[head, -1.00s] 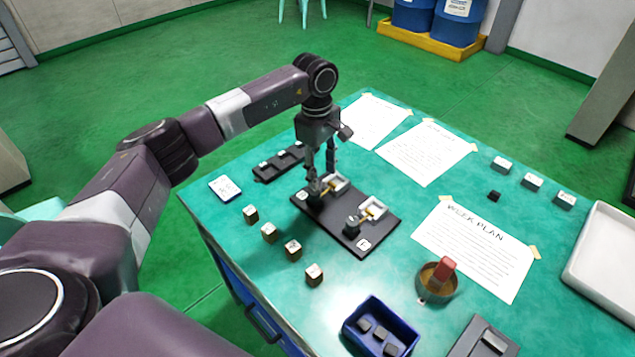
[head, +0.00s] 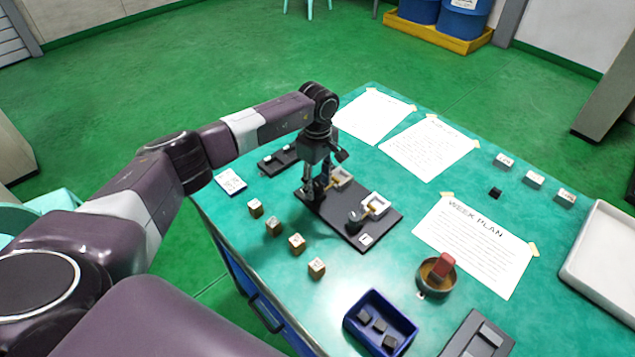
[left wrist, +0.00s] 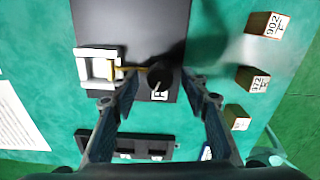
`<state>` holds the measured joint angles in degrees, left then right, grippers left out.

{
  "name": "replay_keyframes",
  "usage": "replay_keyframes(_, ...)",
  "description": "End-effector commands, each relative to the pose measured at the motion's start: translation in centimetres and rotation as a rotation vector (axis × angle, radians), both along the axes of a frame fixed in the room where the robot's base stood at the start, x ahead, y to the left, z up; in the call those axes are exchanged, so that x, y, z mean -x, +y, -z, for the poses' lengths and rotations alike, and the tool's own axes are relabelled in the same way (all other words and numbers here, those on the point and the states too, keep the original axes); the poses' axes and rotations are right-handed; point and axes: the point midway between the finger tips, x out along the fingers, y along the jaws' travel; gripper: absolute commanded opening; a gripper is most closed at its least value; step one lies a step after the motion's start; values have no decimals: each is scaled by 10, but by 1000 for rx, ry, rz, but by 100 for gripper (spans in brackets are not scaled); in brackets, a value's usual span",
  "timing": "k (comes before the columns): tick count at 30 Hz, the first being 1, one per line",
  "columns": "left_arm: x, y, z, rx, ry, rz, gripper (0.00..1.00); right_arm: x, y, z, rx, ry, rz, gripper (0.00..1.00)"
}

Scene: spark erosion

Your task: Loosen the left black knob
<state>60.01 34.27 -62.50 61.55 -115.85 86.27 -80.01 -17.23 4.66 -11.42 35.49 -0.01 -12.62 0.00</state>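A black base plate (head: 335,225) lies on the table and carries two white frames with brass rods, each beside a black knob. The left black knob (left wrist: 160,76) shows in the left wrist view, between the two fingers of my left gripper (left wrist: 161,82). A gap shows on each side of it, so the gripper is open. In the head view my left gripper (head: 316,186) points down over the plate's far left end and mostly hides that knob. The left white frame (head: 340,177) is just right of the fingers; it also shows in the left wrist view (left wrist: 98,66). The right black knob (head: 354,220) stands clear. My right gripper is out of view.
Several small labelled blocks (head: 296,243) stand in a row left of the plate. A dark tray (head: 275,161) lies behind the gripper. A blue bin (head: 380,322), a round pot (head: 436,277) and papers (head: 478,240) lie to the front and right.

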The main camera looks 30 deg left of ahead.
Motion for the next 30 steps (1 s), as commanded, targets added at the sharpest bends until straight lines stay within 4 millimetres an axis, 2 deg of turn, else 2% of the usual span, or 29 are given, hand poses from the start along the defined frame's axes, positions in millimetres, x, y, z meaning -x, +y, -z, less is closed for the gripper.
replay_keyframes(1,0,0,0,0,0,0,36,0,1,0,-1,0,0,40)
replay_keyframes(11,0,0,0,0,0,0,0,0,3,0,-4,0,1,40)
replay_keyframes(20,0,0,0,0,-1,-38,0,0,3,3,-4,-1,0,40)
replay_keyframes(30,0,0,1,0,-1,-260,0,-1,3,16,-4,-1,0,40)
